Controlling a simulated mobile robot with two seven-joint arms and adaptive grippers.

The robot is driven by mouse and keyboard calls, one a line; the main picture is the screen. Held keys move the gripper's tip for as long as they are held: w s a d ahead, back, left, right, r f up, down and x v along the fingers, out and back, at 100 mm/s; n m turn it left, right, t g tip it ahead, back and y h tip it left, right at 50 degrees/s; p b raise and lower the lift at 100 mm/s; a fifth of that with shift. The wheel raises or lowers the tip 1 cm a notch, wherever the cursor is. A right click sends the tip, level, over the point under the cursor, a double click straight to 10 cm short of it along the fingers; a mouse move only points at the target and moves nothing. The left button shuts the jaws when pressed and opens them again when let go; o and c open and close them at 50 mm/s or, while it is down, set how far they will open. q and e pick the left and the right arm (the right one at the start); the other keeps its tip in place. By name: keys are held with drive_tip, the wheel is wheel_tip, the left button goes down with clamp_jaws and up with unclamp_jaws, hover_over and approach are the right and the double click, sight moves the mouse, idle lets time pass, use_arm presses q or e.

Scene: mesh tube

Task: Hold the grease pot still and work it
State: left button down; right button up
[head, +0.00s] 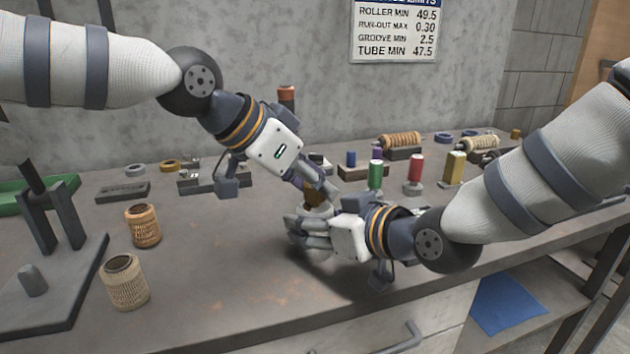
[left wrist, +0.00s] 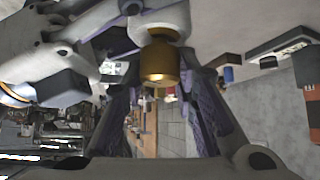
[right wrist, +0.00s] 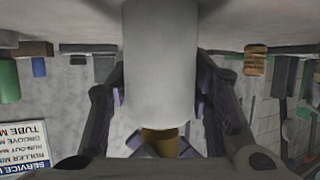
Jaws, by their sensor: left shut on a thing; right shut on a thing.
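The grease pot is a pale grey cylinder (right wrist: 160,65) with a brass-coloured top (left wrist: 160,62). In the head view it is mostly hidden between my two grippers. My left gripper (head: 318,190) reaches down from above and is shut on the brass top. Its fingers show on both sides of the top in the left wrist view. My right gripper (head: 308,234) comes in low from the right and is shut on the pot's grey body. Its fingers lie on both sides of the body in the right wrist view.
Two mesh tubes, one orange-brown (head: 142,226) and one tan (head: 126,282), stand at the left beside a dark metal stand (head: 50,290). Green (head: 376,172), red (head: 415,170) and yellow (head: 454,168) pieces stand behind my right arm. The bench front is clear.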

use_arm(q)
drive_tip(key=m+g+h, duration=0.1)
drive_tip(key=m+g, duration=0.3)
drive_tip(key=m, duration=0.1)
drive_tip(key=shift+w+m+h, duration=0.1)
drive_tip(key=shift+m+h, duration=0.2)
drive_tip(key=shift+h, duration=0.1)
drive_tip(key=shift+f+m+g, duration=0.1)
drive_tip(key=shift+m+g, duration=1.5)
drive_tip(key=shift+m, duration=0.5)
drive_tip(key=c, duration=1.3)
unclamp_jaws()
